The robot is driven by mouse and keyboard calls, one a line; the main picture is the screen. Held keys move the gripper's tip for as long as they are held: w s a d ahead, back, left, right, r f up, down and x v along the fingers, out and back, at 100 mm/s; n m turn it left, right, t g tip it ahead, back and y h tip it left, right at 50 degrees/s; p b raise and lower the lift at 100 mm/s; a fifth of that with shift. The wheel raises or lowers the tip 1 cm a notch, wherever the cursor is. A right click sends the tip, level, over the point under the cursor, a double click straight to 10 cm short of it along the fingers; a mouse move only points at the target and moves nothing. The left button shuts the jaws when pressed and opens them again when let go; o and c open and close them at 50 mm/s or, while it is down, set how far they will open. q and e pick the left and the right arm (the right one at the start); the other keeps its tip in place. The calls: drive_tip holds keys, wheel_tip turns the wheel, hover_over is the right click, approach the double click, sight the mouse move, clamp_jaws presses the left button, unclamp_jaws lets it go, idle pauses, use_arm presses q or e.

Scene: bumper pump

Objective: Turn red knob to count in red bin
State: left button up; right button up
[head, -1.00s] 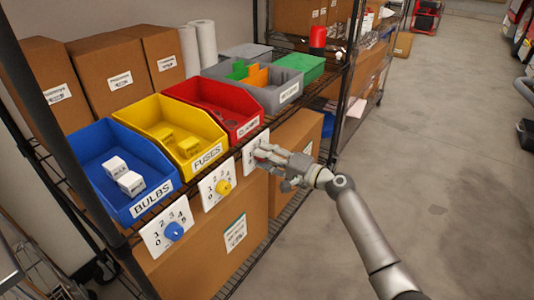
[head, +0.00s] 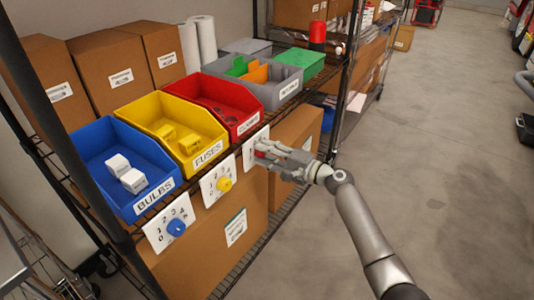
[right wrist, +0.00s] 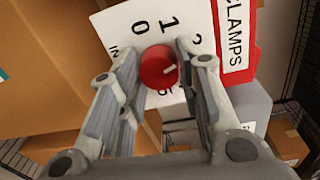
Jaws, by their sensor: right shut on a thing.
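The red knob (right wrist: 158,68) sits on a white dial plate (right wrist: 120,22) under the red bin (head: 242,127), labelled CLAMPS. My right gripper (right wrist: 160,62) is shut on the knob, one finger on either side. The knob's white mark points toward the right finger in the right wrist view. The numbers 0, 1, 2 and 5 show there; the finger hides the dial between 2 and 5. A few dark ring-like clamps (head: 222,111) lie in the red bin; their number is hard to tell. My left gripper is not in view.
A yellow FUSES bin (head: 208,154) and a blue BULBS bin (head: 155,199) stand to the left, with a yellow knob (head: 224,184) and a blue knob (head: 176,227) below. A grey bin (head: 289,91) stands right of the red one. The aisle floor at right is clear.

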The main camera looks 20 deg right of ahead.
drive_tip(key=o, duration=1)
drive_tip(key=shift+s+d, duration=0.1)
drive_tip(key=v, duration=1.2)
drive_tip(key=shift+f, duration=0.1)
